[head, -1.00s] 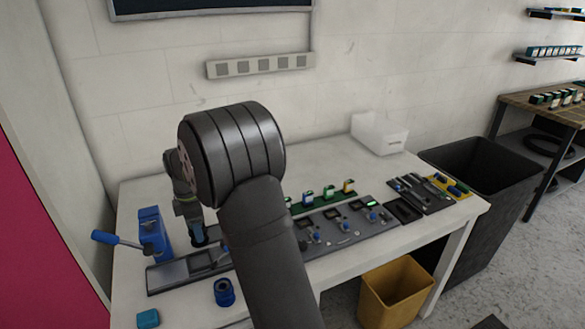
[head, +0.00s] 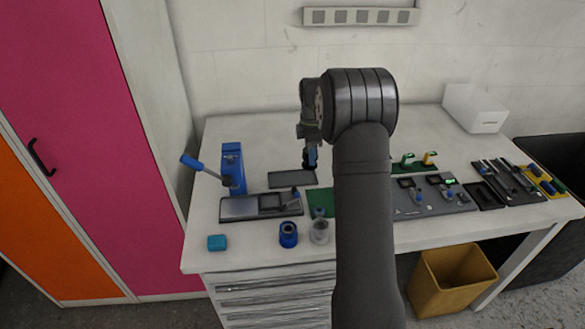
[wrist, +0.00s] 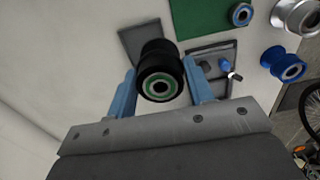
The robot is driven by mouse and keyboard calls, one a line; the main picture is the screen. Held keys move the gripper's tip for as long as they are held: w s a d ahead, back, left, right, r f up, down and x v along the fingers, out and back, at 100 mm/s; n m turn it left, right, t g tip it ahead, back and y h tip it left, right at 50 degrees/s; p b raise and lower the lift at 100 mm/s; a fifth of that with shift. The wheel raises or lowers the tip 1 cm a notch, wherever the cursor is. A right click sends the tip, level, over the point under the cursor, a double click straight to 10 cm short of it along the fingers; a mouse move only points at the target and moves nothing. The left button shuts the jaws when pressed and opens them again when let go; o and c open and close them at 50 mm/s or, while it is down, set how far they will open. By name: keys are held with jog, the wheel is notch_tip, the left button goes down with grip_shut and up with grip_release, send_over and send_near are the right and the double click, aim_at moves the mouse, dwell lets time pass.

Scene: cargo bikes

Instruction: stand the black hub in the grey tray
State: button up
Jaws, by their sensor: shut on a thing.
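The black hub (wrist: 160,76) shows a green ring and a round bore on the end facing the wrist camera. My gripper (wrist: 160,88) is shut on it, with a blue finger on each side. In the head view my gripper (head: 310,158) points down over the back part of the bench, and the hub there is too small to make out well. The grey tray (head: 292,178) is a flat dark plate lying behind the grey fixture. It also shows in the wrist view (wrist: 138,42), beyond the hub and partly hidden by it. The hub appears apart from the tray.
A blue hub (head: 289,235) and a silver hub (head: 319,232) stand near the front edge. A green mat (head: 319,200) lies right of the fixture.

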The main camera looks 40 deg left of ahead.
jog(key=a+f, duration=0.1)
jog(key=a, duration=0.1)
jog(key=s+a+f, duration=0.1)
jog(key=a, duration=0.1)
jog(key=a+f, duration=0.1)
jog(key=a, duration=0.1)
jog(key=shift+s+f, duration=0.25)
jog(key=shift+f, duration=2.05)
jog(key=shift+f, duration=0.15)
jog(key=o, duration=0.9)
jog(key=shift+o, duration=0.2)
notch_tip(320, 180, up, 12)
